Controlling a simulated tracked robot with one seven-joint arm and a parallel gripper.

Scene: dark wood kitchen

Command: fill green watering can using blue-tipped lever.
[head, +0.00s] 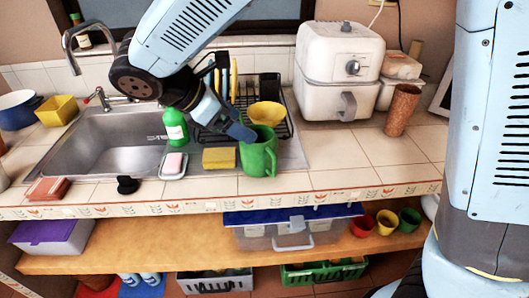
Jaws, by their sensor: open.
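My gripper (238,130) reaches down at the can's upper left rim. It is open, but I cannot tell whether a finger is inside the can or touching it. The metal sink (118,150) is at the left, with a curved grey tap (72,55) over its left side. A lever with a red tip (87,101) shows at the tap's base. I see no blue-tipped lever; my arm covers part of that area.
A yellow sponge (218,158), a soap dish (173,166) and a green bottle (175,127) crowd the space left of the can. A dish rack with a yellow bowl (266,113) is behind it. A white air fryer (338,70) stands right; the right front counter is clear.

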